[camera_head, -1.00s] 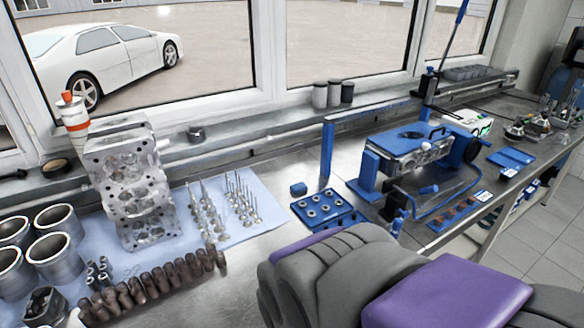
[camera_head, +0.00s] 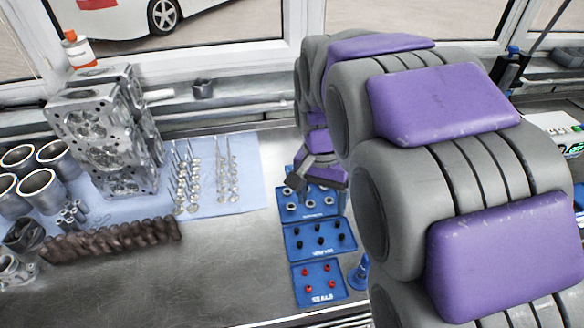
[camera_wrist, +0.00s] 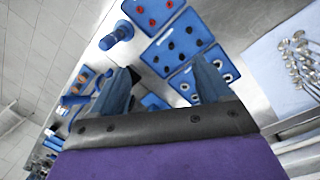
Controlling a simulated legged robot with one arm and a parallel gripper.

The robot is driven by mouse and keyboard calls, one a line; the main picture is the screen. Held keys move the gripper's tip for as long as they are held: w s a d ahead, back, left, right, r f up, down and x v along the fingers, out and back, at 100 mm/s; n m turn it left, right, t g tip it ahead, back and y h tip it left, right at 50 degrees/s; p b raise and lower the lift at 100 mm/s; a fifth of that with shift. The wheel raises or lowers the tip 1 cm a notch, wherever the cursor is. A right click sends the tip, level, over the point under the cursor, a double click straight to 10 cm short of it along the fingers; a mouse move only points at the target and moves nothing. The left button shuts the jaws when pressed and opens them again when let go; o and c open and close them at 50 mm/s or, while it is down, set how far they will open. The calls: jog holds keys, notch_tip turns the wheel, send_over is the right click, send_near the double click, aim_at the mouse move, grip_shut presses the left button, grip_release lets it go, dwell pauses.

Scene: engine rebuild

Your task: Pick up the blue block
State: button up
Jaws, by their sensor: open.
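My gripper (camera_head: 308,172) is over the back of the blue tray of rings, seen from above and behind in the head view. Its dark fingers stand apart in the wrist view (camera_wrist: 162,82). A small blue piece (camera_wrist: 152,102) shows low between the fingers, partly cut off by my gripper's body. I cannot tell for sure that it is the blue block. In the head view now I cannot make out the block, and my gripper and arm cover the area behind the ring tray. Nothing is seen held.
Blue trays of rings (camera_head: 325,214), black keepers (camera_head: 300,246) and red seals (camera_head: 338,290) lie in a row. A blue tool (camera_head: 358,272) stands beside them. Valves (camera_head: 228,172) stand on a blue cloth, with a cylinder head (camera_head: 100,140) farther left. Bare bench lies in front.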

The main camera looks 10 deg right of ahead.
jog(key=w+d+f+m+p, duration=0.15)
jog(key=w+m+p, duration=0.4)
jog(key=w, duration=1.75)
jog(key=w+f+m+t, duration=0.1)
jog(key=w+f+m, duration=0.4)
jog(key=w, duration=0.4)
jog(key=shift+m, duration=0.25)
notch_tip(320, 180, down, 10)
jog(key=shift+s+a+f+b, duration=0.15)
jog(key=shift+f+b, duration=0.1)
jog(key=shift+b, duration=1)
jog(key=shift+a+f, duration=0.1)
jog(key=shift+f, duration=0.45)
notch_tip(320, 180, down, 5)
jog(key=shift+a+r+b, duration=0.1)
jog(key=shift+a+b, duration=0.05)
jog(key=shift+b, duration=0.7)
jog(key=c, duration=1.1)
